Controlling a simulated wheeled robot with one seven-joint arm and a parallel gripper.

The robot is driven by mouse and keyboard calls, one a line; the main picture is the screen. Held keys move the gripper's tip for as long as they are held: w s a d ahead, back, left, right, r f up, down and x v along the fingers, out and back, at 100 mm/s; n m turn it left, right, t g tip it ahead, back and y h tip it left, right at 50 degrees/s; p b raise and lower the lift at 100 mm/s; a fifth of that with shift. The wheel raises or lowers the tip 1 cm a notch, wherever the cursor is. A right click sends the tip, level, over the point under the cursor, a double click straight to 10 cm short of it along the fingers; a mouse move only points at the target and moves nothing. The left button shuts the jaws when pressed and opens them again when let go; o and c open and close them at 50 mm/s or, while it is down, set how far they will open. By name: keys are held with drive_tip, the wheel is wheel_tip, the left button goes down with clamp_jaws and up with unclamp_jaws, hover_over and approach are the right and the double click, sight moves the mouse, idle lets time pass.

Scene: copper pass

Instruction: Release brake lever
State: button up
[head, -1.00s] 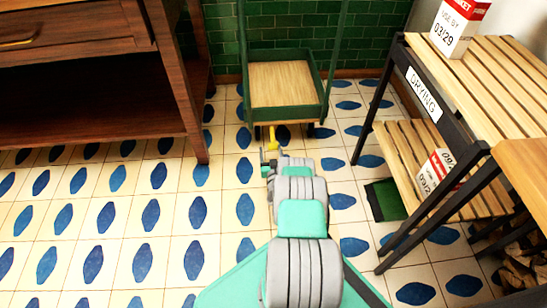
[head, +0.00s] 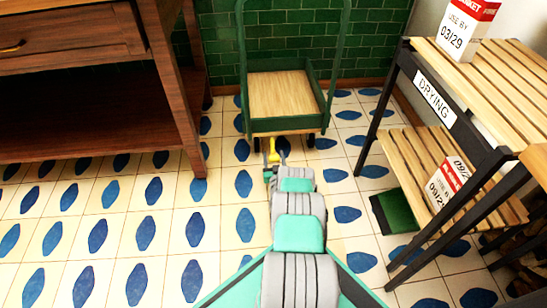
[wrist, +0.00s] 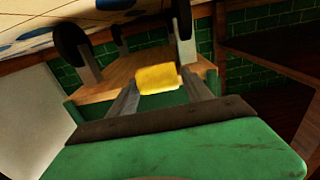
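The brake lever (head: 273,148) is yellow and sticks out low at the near edge of the green cart (head: 283,124). In the wrist view the lever (wrist: 157,78) shows as a yellow block between the ends of my two grey fingers. My gripper (head: 275,166) reaches low over the floor to the lever. In the wrist view my gripper (wrist: 161,84) has its fingers apart, with the lever nearly filling the gap. I cannot tell whether they touch it. The cart's wheels (wrist: 70,42) show beyond it.
A wooden cabinet (head: 160,60) stands at the left. A green tiled wall closes the back. The tiled floor at left is clear.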

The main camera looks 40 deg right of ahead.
clamp_jaws()
idle(0.4)
